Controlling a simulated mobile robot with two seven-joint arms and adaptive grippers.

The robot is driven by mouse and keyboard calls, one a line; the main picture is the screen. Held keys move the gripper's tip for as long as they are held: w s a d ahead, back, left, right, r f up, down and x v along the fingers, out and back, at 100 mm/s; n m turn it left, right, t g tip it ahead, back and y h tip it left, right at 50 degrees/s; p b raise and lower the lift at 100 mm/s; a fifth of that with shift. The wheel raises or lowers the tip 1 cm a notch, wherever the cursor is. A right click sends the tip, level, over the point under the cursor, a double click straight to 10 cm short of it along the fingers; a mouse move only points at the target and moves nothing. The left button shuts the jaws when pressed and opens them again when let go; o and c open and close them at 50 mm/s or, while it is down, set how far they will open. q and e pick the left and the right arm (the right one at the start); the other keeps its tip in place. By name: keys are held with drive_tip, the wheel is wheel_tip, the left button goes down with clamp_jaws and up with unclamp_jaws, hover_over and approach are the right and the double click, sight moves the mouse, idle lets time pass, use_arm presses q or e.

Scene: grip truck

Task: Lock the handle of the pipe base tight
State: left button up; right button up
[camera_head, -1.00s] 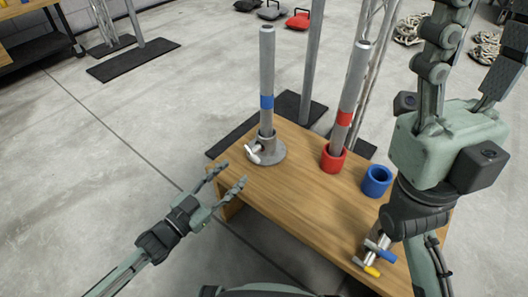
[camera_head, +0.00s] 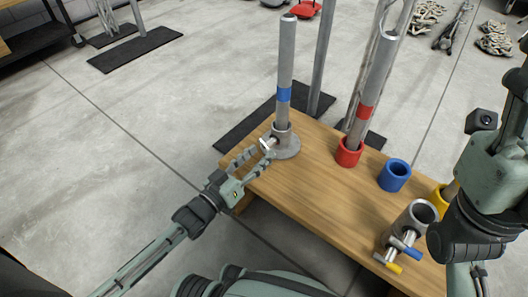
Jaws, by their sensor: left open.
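The pipe base (camera_head: 288,148) is a grey round flange on the far left end of the wooden table. A grey pipe with a blue band (camera_head: 285,75) stands upright in it. Its handle (camera_head: 267,144) is a small whitish lever sticking out on the left side of the collar. My left gripper (camera_head: 256,158) is open, its fingers just to the left of and below the handle. I cannot tell whether a finger touches it.
The wooden table (camera_head: 320,195) also bears a red ring (camera_head: 348,152) with a leaning red-banded pipe (camera_head: 370,90), a blue ring (camera_head: 394,175), a yellow ring (camera_head: 439,198) and a metal clamp with blue and yellow levers (camera_head: 408,232). The middle of the tabletop is clear.

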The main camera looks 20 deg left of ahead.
sight(270, 144)
use_arm(q)
drive_tip(key=shift+x, duration=1.3)
